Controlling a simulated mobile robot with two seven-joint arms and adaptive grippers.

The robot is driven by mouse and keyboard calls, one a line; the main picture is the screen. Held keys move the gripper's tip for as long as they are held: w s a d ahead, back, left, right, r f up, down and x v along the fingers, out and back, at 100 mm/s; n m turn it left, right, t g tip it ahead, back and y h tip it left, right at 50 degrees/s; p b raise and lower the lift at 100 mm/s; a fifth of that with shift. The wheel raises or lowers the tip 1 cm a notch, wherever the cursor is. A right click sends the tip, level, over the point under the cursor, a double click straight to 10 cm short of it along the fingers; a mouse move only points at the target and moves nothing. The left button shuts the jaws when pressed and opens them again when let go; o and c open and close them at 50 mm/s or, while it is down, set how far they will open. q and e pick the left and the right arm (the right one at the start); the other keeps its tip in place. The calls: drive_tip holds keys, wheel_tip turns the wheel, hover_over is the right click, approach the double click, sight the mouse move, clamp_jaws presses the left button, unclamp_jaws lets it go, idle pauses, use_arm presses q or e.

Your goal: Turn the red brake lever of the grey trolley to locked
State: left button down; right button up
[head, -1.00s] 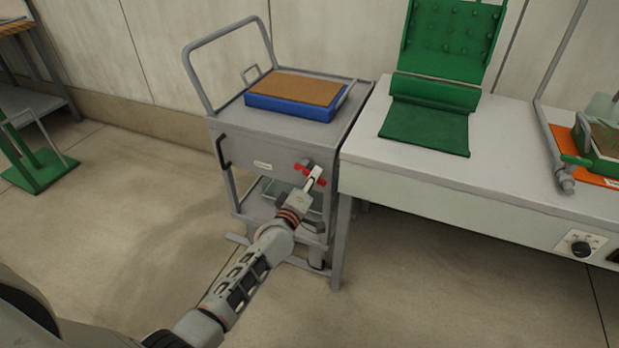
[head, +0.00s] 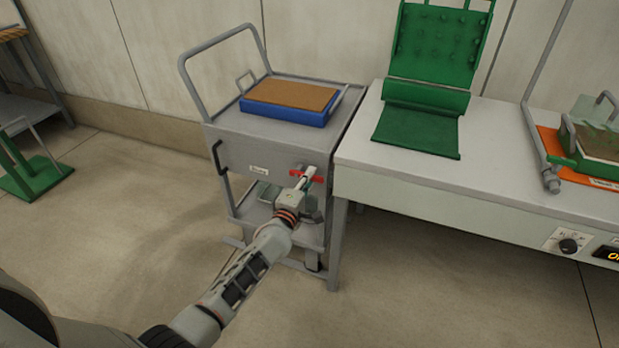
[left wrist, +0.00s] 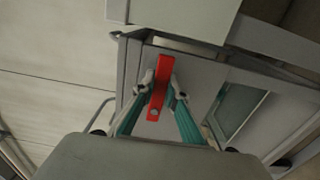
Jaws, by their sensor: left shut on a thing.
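The grey trolley (head: 235,146) stands against the left end of the bench, with a small white label and a black handle on its front panel. Its red brake lever (head: 294,173) is on the right of that panel and looks close to level in the head view. My left gripper (head: 308,175) is shut on the lever and hides part of it. In the left wrist view the red lever (left wrist: 162,68) passes between the two fingertips (left wrist: 160,88), one on each side. I cannot read the lock state. My right gripper is not in view.
A blue tray with a brown top (head: 286,114) sits on the trolley. The bench (head: 400,178) to the right holds a green stand (head: 420,125) and an orange mat (head: 556,165). A green-based stand (head: 38,178) is at far left. The floor in front is clear.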

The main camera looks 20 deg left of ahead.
use_arm(q)
drive_tip(key=c, duration=2)
unclamp_jaws()
drive_tip(key=s, duration=1.2)
drive_tip(key=shift+a, duration=0.2)
drive_tip(key=s+d+f+m+g+p, duration=0.1)
drive_tip(key=s+f+m+g+p, duration=0.1)
drive_tip(key=s+m, duration=0.5)
drive_tip(key=s+d+f+m+g+h+p, duration=0.1)
drive_tip(key=s+m, duration=0.6)
drive_tip(key=s, duration=0.7)
drive_tip(key=s+d+f+m+g+h+p, duration=0.1)
drive_tip(key=s+d+f+m+g+p, duration=0.1)
drive_tip(key=s+f+m+g+p, duration=0.2)
drive_tip(key=shift+s+d+f+m, duration=0.1)
drive_tip(key=shift+s+f+m, duration=0.25)
drive_tip(key=shift+s+m, duration=0.55)
drive_tip(key=shift+s+d+f+m, duration=0.1)
drive_tip(key=shift+s+f+m, duration=0.35)
drive_tip(key=shift+s, duration=0.9)
drive_tip(key=shift+s+d+f+m, duration=0.1)
drive_tip(key=shift+s+f+m, duration=0.2)
drive_tip(key=shift+s+m, duration=0.65)
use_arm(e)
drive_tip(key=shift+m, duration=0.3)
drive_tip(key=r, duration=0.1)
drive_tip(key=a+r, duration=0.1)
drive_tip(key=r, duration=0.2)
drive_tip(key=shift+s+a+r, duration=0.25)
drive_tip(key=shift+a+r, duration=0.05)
